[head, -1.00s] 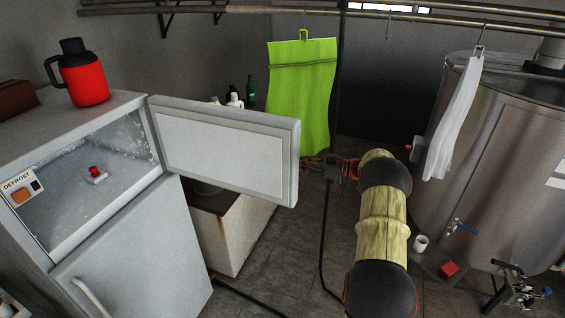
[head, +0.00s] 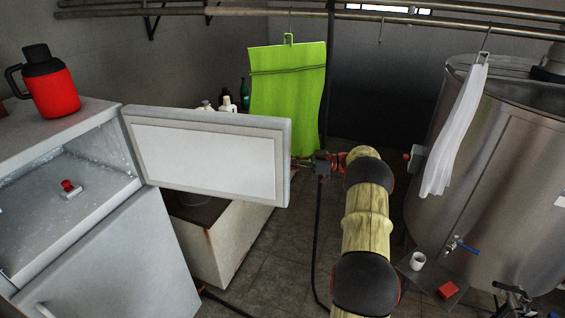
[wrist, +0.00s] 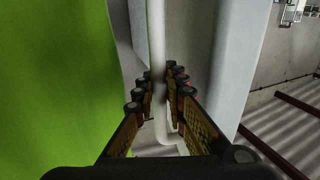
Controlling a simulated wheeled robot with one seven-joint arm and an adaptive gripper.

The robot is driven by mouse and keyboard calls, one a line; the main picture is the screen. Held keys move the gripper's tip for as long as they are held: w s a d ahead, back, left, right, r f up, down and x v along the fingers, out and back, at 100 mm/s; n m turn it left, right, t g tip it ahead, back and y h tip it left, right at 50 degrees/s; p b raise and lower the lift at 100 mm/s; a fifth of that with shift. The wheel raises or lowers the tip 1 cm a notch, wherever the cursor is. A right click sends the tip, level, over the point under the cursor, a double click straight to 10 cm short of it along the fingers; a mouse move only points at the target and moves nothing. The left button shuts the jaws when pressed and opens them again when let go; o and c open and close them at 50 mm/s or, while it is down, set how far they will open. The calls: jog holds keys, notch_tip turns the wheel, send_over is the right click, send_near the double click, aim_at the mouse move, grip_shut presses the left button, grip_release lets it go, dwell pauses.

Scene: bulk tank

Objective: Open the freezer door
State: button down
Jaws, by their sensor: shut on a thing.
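The freezer door (head: 205,158) is the small upper door of the white fridge-freezer. It stands wide open, its pale inner panel toward me. The freezer compartment (head: 75,205) is exposed, with frost on its walls and a small red-topped item (head: 70,188) inside. In the wrist view, a white vertical bar handle (wrist: 156,35) runs between the fingers of my gripper (wrist: 160,80), which is shut on it. In the head view my gripper (head: 302,163) is at the door's free edge, its fingertips partly hidden behind the door.
A red jug (head: 50,88) stands on the fridge top. A green towel (head: 288,95) hangs behind the door, close to my gripper. A low rusty white cabinet (head: 225,245) stands below the door. A steel tank (head: 490,180) with a hanging white cloth (head: 455,130) is at right.

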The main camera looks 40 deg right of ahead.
jog(key=c, duration=2.1)
grip_release()
jog(key=shift+s+d, duration=0.1)
jog(key=shift+d, duration=0.05)
jog(key=shift+o, duration=1.3)
jog(key=v, duration=1.1)
jog(key=shift+s+d, duration=0.25)
jog(key=shift+s, duration=0.05)
